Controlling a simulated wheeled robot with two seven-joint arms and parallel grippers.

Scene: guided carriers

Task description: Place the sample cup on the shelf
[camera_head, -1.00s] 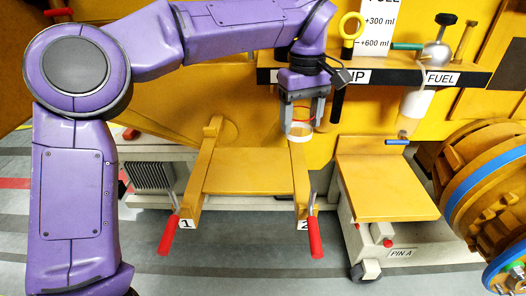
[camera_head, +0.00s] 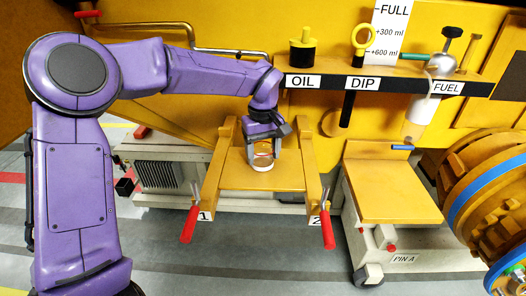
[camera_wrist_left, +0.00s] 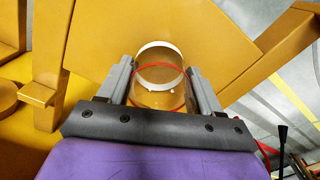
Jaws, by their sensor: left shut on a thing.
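The sample cup is a clear cup (camera_head: 262,164) with a thin red ring and a pale rim. My left gripper (camera_head: 263,154) is shut on it from above in the head view. In the left wrist view the cup (camera_wrist_left: 160,88) sits between the two grey fingers, roughly in line with them. A yellow shelf (camera_head: 235,178) lies between two side arms tagged 1 and 2. The cup is over the middle of this shelf, its bottom close to the surface; I cannot tell whether it touches. My right gripper is not in view.
Red-handled levers (camera_head: 189,223) (camera_head: 327,229) stand at the shelf's front corners. Behind, a dark rail (camera_head: 315,82) carries OIL, DIP and FUEL labels. A second yellow-topped stand (camera_head: 390,190) is on the right, beside a large yellow wheel (camera_head: 490,185). Most of the shelf is clear.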

